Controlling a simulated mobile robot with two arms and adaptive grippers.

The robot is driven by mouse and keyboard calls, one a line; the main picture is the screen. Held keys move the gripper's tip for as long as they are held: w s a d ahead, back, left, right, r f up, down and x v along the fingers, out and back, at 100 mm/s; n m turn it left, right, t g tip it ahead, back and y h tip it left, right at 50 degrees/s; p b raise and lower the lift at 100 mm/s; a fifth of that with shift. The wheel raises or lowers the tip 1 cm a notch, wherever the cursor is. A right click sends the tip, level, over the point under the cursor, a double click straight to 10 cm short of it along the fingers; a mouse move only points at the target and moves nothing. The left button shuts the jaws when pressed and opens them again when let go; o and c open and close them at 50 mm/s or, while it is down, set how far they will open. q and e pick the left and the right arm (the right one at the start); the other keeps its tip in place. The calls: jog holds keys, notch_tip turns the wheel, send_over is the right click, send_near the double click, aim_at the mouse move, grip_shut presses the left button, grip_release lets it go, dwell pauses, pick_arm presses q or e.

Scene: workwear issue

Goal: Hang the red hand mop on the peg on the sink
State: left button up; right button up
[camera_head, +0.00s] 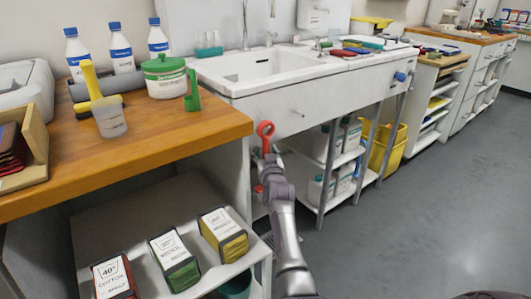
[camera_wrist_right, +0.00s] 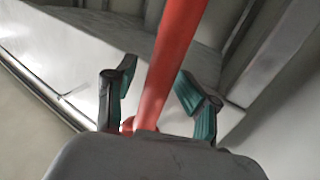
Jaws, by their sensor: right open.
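The red hand mop (camera_head: 265,130) is upright at the left end of the sink's (camera_head: 320,95) front face, with its ring-shaped handle end on top. Its lower part is mostly hidden behind my right arm. I cannot make out a peg inside the ring, so I cannot tell whether it hangs on one. My right gripper (camera_head: 262,158) is just below the ring. In the right wrist view, the red handle (camera_wrist_right: 172,65) runs between the two spread teal-padded fingers (camera_wrist_right: 160,95), which are open and apart from it. My left gripper is not in view.
A yellow bucket (camera_head: 385,150) is under the sink. The floor (camera_head: 440,190) at right is clear.

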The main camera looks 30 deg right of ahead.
jog(key=shift+f, duration=0.1)
jog(key=v, duration=0.7)
jog(key=shift+s+a, duration=0.15)
jog(key=shift+s, duration=0.05)
